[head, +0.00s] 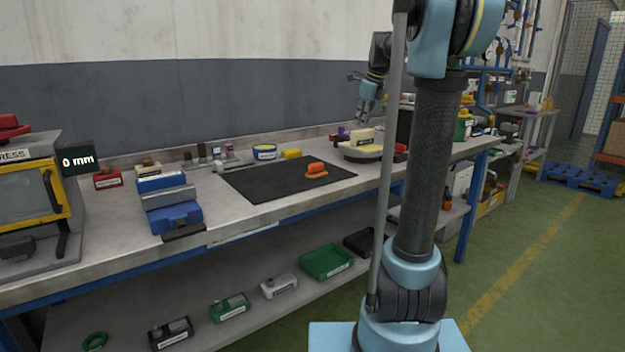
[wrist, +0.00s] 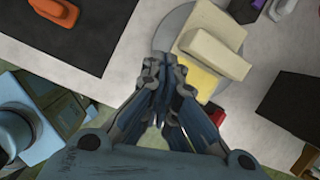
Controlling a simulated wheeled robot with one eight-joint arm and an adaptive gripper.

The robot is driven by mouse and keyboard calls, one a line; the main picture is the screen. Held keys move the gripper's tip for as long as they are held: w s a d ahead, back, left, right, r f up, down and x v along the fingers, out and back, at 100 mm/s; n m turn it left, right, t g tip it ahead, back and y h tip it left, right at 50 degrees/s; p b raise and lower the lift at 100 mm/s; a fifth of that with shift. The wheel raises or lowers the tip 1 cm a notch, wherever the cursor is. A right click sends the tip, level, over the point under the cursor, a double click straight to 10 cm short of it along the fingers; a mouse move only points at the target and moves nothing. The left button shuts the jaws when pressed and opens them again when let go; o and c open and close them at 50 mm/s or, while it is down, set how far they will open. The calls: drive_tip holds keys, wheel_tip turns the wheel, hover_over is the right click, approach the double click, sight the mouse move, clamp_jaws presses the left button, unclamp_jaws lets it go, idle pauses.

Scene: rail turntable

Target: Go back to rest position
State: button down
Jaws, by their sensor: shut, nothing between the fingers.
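My gripper (head: 366,103) hangs above the right part of the workbench (head: 110,232), fingers pointing down. In the wrist view my gripper (wrist: 160,88) has its fingertips together with nothing between them. Below it is a round grey turntable (wrist: 168,35) carrying a cream block (wrist: 212,42) and a pale yellow piece (wrist: 193,78). In the head view the cream block (head: 355,138) sits on the turntable, just under my gripper and apart from it.
A black mat (head: 250,184) with an orange part (head: 316,169) lies left of the turntable. A blue vise (head: 170,205) and a yellow-framed press (head: 35,190) stand farther left. Bins, including a green one (head: 327,262), line the lower shelf. Green floor (head: 530,270) is open at right.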

drive_tip(key=s+f+n, duration=0.8)
drive_tip(key=s+f, duration=0.2)
drive_tip(key=s, duration=0.3)
drive_tip(key=s+f+n+h, duration=0.1)
drive_tip(key=s+f+n, duration=0.8)
drive_tip(key=s, duration=0.4)
drive_tip(key=s+d+f+n+g+h, duration=0.1)
drive_tip(key=s+f+n, duration=0.7)
drive_tip(key=s, duration=0.6)
wheel_tip(320, 180, down, 3)
drive_tip(key=shift+r+n, duration=0.2)
drive_tip(key=shift+n, duration=0.1)
